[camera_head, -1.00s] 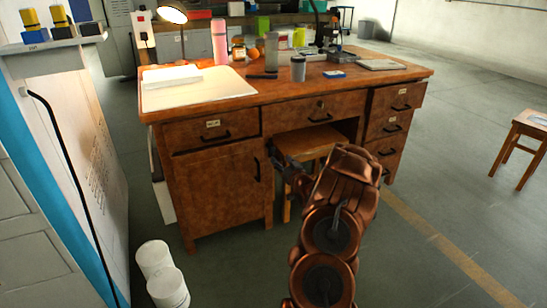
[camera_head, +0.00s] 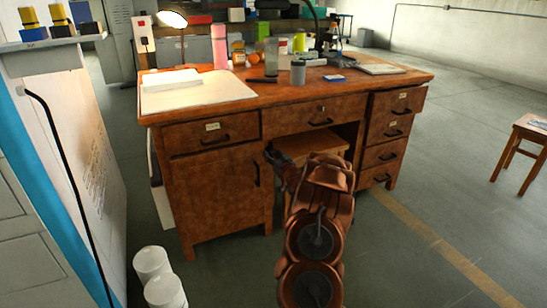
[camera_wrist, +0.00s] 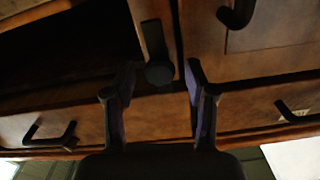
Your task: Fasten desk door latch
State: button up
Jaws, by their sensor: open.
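The brown wooden desk door (camera_head: 215,195) is on the desk's lower left and looks flush with its frame. Its dark handle (camera_head: 256,174) is near its right edge; the handle also shows at the top of the wrist view (camera_wrist: 237,13). My gripper (camera_head: 273,158) is in front of the post right of the door. In the wrist view my gripper (camera_wrist: 158,88) has its two fingers apart, with nothing between the tips. A dark round-ended piece, likely the latch (camera_wrist: 160,73), sits on the post just beyond the tips. I cannot tell if they touch.
A drawer (camera_head: 212,132) is above the door, and a stool (camera_head: 312,147) stands in the knee space. White containers (camera_head: 160,280) stand on the floor at lower left. A lamp, bottles and papers are on the desktop (camera_head: 240,93). A small stool (camera_head: 525,135) is far right.

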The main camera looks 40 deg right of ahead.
grip_shut()
dwell(0.4)
jog(key=shift+r+n+p, duration=0.1)
jog(key=shift+n+p, duration=0.2)
jog(key=n+p, duration=0.1)
jog(key=n, duration=0.1)
jog(key=shift+n+p, duration=0.4)
jog(key=n+p, duration=0.2)
jog(key=n, duration=0.3)
jog(key=shift+a, duration=0.1)
jog(key=n, duration=0.5)
jog(key=shift+w, duration=0.1)
jog(key=shift+n, duration=2.3)
